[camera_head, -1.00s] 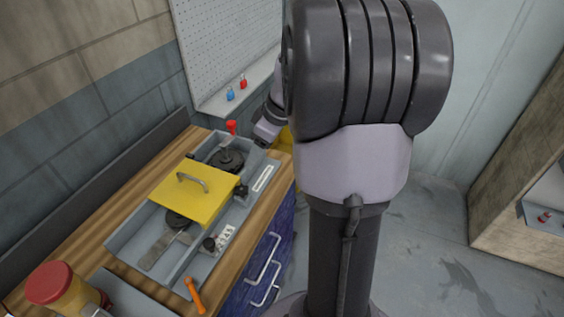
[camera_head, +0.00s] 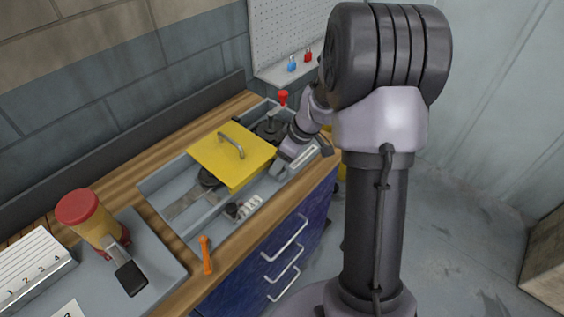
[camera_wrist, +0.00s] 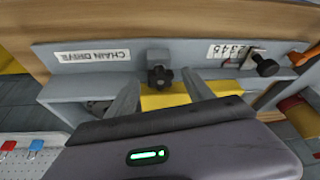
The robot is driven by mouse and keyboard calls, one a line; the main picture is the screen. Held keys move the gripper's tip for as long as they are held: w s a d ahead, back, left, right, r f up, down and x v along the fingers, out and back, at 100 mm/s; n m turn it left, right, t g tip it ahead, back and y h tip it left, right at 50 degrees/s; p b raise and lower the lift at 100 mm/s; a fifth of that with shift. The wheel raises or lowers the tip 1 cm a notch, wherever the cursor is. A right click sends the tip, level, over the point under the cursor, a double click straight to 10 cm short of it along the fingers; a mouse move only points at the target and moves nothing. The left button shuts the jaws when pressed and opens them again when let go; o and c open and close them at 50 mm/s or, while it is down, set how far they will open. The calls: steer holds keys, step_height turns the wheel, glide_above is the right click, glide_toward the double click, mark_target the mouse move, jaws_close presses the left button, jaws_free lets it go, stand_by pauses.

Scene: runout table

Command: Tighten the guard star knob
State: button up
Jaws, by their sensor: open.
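In the wrist view the black star knob (camera_wrist: 160,76) sits on a grey bracket on the grey frame wall, next to the CHAIN DRIVE label. My gripper (camera_wrist: 161,84) is open, with one finger on each side of the knob and visible gaps between. The yellow guard (camera_wrist: 165,101) shows just behind the knob, between the fingers. In the head view the yellow guard (camera_head: 225,160) with its grey handle lies flat over the grey machine tray. My gripper (camera_head: 283,160) is at its right edge, and the star knob is hidden there.
Another black knob (camera_wrist: 265,65) sits by the number scale. An orange lever (camera_head: 206,255) is at the tray's front corner. A red-topped lever (camera_head: 283,98) stands behind the guard. Blue drawers (camera_head: 275,250) are below the bench.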

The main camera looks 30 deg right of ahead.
steer(key=shift+f, duration=0.15)
jaws_close()
steer(key=shift+m+b, duration=0.3)
steer(key=shift+b, duration=0.1)
steer(key=shift+a+f+m+t+h+b, duration=0.15)
steer(key=shift+m+t+h+b, duration=0.2)
steer(key=shift+m+b, duration=0.45)
steer(key=shift+a+r+m+h, duration=0.1)
steer(key=shift+m+h, duration=0.3)
steer(key=shift+m, duration=0.55)
steer(key=shift+a+r+m+h, duration=0.1)
steer(key=shift+m+h, duration=0.25)
steer(key=shift+m, duration=0.6)
steer(key=shift+p, duration=0.3)
jaws_free()
steer(key=shift+s, duration=0.1)
